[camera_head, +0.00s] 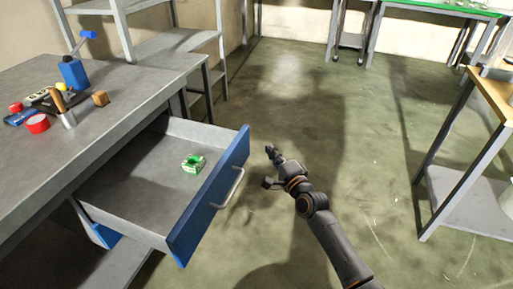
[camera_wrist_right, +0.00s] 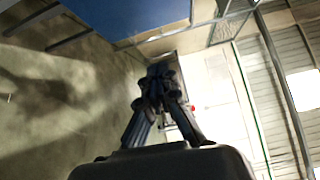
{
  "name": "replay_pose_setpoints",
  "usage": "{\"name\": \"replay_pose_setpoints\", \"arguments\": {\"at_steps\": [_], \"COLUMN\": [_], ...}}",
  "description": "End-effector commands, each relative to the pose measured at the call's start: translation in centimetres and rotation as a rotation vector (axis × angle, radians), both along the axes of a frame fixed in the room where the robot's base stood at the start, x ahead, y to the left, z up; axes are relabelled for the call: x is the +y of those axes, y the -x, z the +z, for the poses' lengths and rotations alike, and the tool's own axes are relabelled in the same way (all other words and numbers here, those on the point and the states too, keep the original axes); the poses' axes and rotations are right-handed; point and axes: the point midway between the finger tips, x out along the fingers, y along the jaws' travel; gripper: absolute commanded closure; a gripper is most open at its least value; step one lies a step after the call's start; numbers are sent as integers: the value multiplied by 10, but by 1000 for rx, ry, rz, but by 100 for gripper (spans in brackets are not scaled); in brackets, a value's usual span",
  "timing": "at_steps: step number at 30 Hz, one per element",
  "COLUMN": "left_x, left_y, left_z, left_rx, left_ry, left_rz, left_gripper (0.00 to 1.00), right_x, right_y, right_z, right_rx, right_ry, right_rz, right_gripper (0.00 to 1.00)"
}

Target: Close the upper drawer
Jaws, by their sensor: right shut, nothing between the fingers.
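The upper drawer is pulled out of the grey workbench, and its blue front (camera_head: 208,197) with a silver handle (camera_head: 228,188) faces right in the head view. A small green and white object (camera_head: 193,164) lies inside it. My right gripper (camera_head: 269,168) is just right of the drawer front, apart from the handle in the picture. In the right wrist view the gripper's fingers (camera_wrist_right: 157,82) meet at the tips with nothing between them. A blue panel, likely the drawer front (camera_wrist_right: 130,14), shows at the top there. My left gripper is not in view.
The workbench top (camera_head: 130,75) holds a blue vise-like tool (camera_head: 73,72), a red tape roll (camera_head: 37,124) and other small items. A second blue drawer front (camera_head: 105,235) shows below. A wooden-topped table (camera_head: 492,90) stands at right. The floor between is clear.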

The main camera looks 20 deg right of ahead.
Motion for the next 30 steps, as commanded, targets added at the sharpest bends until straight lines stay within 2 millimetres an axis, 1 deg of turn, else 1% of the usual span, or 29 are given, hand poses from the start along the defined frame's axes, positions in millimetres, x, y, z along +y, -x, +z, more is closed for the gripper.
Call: {"name": "replay_pose_setpoints", "arguments": {"at_steps": [1, 4, 6, 9, 15, 30], "left_x": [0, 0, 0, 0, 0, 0], "left_y": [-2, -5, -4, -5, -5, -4], "left_z": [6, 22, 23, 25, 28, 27], "left_rx": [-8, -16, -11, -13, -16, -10], "left_ry": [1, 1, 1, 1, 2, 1], "left_rz": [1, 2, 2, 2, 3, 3], "left_gripper": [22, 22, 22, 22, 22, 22], "right_x": [2, 5, 17, 27, 36, 35], "right_y": [-12, -30, -36, -43, -49, -51], "right_z": [-1, -1, -1, -1, -1, -2], "right_rx": [-2, -1, 2, 1, 1, 1], "right_ry": [0, 1, -4, -1, 2, 2], "right_rz": [0, 0, 1, 0, 0, 0], "right_gripper": [100, 100, 100, 100, 100, 100]}}
